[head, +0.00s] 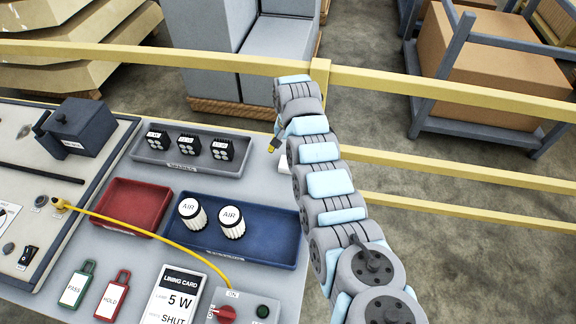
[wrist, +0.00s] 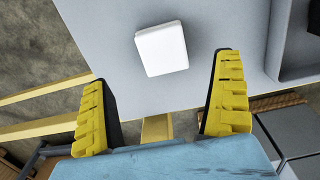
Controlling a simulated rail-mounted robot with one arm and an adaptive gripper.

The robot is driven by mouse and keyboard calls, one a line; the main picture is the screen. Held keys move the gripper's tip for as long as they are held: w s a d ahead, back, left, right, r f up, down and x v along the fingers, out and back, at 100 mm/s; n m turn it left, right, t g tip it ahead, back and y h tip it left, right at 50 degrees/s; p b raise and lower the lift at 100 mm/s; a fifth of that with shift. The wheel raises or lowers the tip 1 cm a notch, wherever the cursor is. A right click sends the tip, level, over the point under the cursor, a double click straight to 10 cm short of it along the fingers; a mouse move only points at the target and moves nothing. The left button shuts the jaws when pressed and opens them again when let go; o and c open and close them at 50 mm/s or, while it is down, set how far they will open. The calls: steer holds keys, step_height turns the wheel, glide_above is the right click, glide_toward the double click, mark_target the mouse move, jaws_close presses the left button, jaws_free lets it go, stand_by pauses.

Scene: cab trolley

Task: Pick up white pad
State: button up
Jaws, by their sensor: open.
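The white pad (wrist: 162,49) is a small rounded square block lying on the grey table top (wrist: 215,20) in the wrist view. In the head view only a sliver of the pad (head: 283,163) shows beside my arm, near the table's right edge. My gripper (wrist: 165,100) has its two yellow ribbed fingers spread wide with nothing between them. The pad lies beyond the fingertips, roughly centred between them in the picture. In the head view my gripper (head: 272,146) is mostly hidden by my arm, with one yellow fingertip showing.
A grey tray (head: 190,165) with several black blocks lies left of the pad. A blue tray (head: 262,252) with two AIR canisters and a red tray (head: 130,207) lie nearer. A yellow rail (head: 440,90) runs behind the table. A yellow cable (head: 150,232) crosses the table.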

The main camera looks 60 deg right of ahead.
mark_target(283, 168)
steer(key=shift+w+f+b, duration=0.15)
steer(key=shift+f+b, duration=1.2)
steer(key=shift+f, duration=2.2)
steer(key=c, duration=1.3)
